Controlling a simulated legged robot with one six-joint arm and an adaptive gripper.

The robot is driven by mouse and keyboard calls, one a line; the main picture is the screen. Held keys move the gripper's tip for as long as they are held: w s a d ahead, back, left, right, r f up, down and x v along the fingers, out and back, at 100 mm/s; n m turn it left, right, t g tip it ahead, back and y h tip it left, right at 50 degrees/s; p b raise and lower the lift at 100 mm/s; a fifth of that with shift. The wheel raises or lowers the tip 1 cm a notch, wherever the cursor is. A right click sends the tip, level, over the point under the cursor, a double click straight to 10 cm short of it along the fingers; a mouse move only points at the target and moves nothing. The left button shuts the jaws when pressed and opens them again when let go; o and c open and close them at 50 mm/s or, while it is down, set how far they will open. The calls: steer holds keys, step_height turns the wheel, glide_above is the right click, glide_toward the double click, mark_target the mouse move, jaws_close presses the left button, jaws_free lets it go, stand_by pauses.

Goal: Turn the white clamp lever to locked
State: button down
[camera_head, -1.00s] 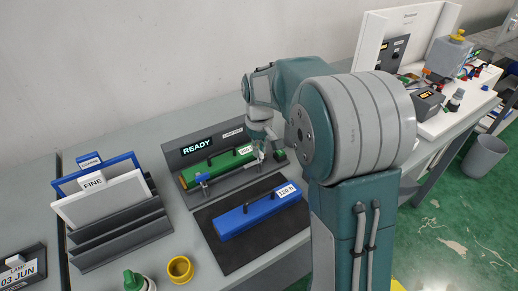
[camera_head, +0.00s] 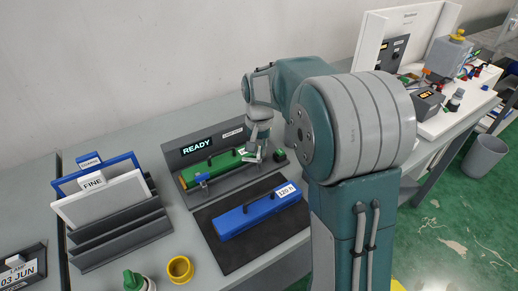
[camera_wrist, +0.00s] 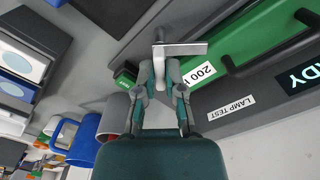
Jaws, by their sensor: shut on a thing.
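The white clamp lever (camera_wrist: 185,48) shows in the wrist view as a pale bar with a short upright post, at the right end of the green block (camera_wrist: 240,50). My gripper (camera_wrist: 160,68) is shut on the lever, its fingertips on either side of the post. In the head view my gripper (camera_head: 256,152) hangs over the right end of the green block (camera_head: 208,169), which lies in a dark grey fixture (camera_head: 176,155) with a lit READY display (camera_head: 197,146). The fingers hide most of the lever there. I cannot tell whether it is at locked.
A blue block (camera_head: 246,217) labelled 120 lies on a black mat (camera_head: 235,254) in front of the fixture. A file rack (camera_head: 118,232) and a yellow ring (camera_head: 180,268) stand to the left. A LAMP TEST label (camera_wrist: 231,108) is close to the gripper in the wrist view.

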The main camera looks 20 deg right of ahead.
steer(key=m, duration=0.5)
steer(key=shift+m, duration=2.5)
steer(key=c, duration=0.7)
jaws_free()
steer(key=shift+a+f, duration=0.1)
steer(key=shift+c, duration=0.2)
step_height(320, 180, up, 12)
steer(key=shift+a, duration=0.1)
